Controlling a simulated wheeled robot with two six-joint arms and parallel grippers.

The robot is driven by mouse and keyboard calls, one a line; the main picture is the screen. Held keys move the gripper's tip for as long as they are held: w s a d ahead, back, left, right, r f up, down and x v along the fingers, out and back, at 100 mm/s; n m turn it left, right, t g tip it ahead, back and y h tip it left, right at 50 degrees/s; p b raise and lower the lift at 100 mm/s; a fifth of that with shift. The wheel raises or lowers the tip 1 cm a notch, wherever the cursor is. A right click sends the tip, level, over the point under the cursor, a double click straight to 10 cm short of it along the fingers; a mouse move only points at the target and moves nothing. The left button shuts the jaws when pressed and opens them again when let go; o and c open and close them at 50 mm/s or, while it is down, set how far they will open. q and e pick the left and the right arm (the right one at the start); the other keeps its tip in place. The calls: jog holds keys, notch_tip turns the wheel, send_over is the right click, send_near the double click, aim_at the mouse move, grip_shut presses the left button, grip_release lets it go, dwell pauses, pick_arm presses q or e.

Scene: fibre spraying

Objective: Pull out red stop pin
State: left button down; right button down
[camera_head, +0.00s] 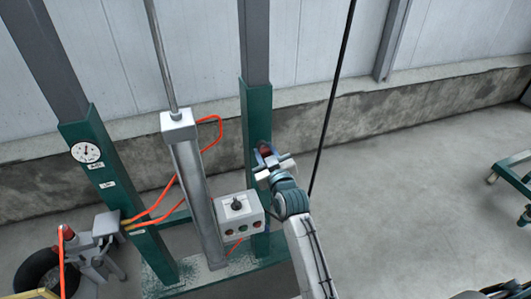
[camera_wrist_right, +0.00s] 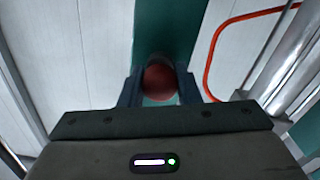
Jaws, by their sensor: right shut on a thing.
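The red stop pin (camera_wrist_right: 159,82) shows as a round red knob in front of the green post in the right wrist view. My right gripper (camera_wrist_right: 158,86) has its two dark fingers on either side of the knob and is shut on it. In the head view the right gripper (camera_head: 264,156) is at the right green post (camera_head: 255,110), with a bit of the red pin (camera_head: 265,148) showing between its fingers. How far the pin sits in the post is hidden. My left gripper is not in view.
Left of the gripper stand a grey cylinder (camera_head: 197,200) with a rod and a control box (camera_head: 240,214) with buttons. An orange hose (camera_head: 212,120) loops near the cylinder top. A black cable (camera_head: 328,120) hangs to the right. The floor at right is mostly clear.

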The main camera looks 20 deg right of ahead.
jog(key=shift+s, duration=0.45)
jog(key=s+p, duration=0.1)
jog(key=s, duration=0.2)
jog(key=shift+s+f, duration=0.15)
jog(key=shift+s, duration=0.25)
jog(key=c, duration=1.3)
grip_release()
jog(key=shift+c, duration=0.2)
jog(key=shift+o, duration=1.4)
jog(key=shift+s, duration=0.1)
